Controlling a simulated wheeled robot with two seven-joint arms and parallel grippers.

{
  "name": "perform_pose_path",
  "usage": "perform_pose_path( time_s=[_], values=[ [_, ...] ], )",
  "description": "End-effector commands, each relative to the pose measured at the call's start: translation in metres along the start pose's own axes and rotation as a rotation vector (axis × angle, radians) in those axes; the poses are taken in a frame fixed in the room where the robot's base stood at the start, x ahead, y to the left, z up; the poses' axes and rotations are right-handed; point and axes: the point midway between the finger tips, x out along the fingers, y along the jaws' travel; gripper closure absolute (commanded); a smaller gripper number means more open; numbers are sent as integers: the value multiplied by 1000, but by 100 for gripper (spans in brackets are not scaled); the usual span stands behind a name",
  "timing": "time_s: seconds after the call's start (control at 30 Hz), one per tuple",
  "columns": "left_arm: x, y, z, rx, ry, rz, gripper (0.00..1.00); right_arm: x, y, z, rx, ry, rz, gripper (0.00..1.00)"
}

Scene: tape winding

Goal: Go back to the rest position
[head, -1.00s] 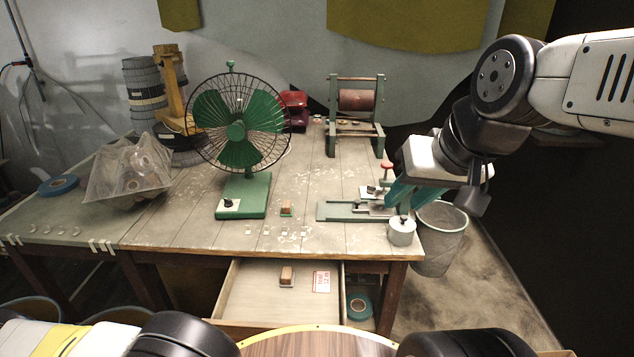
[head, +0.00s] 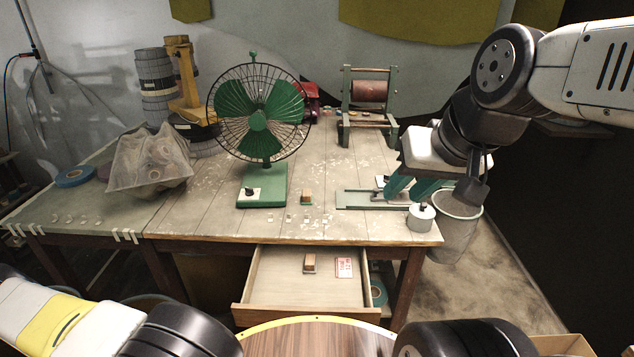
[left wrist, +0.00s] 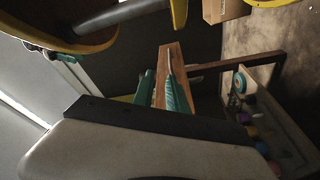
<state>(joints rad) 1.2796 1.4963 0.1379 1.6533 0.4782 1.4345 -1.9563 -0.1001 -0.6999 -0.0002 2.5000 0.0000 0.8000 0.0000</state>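My right gripper (head: 410,191) hangs over the right end of the workbench in the head view. Its two teal fingers are apart, with nothing seen held between them. It is near a grey-green bench jig (head: 360,199) and a small white-grey pot (head: 421,217). My left gripper is out of sight in the head view; only part of that arm shows at the lower left. In the left wrist view my left gripper's teal fingers (left wrist: 160,92) stand apart. A brown wooden piece shows behind and between them, apparently beyond the fingers.
The workbench (head: 190,215) carries a green fan (head: 258,120), a roller frame (head: 368,95) and a mesh-covered heap (head: 150,160). An open drawer (head: 280,295) juts toward me, holding a small block (head: 310,263) and a card (head: 344,267). A bin (head: 455,225) stands right of the bench.

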Motion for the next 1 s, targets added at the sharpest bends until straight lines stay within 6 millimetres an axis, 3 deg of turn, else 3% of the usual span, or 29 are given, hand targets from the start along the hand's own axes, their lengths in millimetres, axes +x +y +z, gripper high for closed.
perform_pose_path(
  time_s=[0.27,0.5,0.8,1.0],
  values=[
    [-11,25,-38,-93,-212,-89,82,0,0,0,0,0,0,68],
    [-11,70,-100,-204,-491,-293,82,0,0,0,0,0,0,68],
    [20,148,-176,-252,-729,-682,82,0,0,0,0,0,0,68],
    [54,207,-212,-204,-757,-954,82,0,0,0,0,0,0,68]
  ],
)
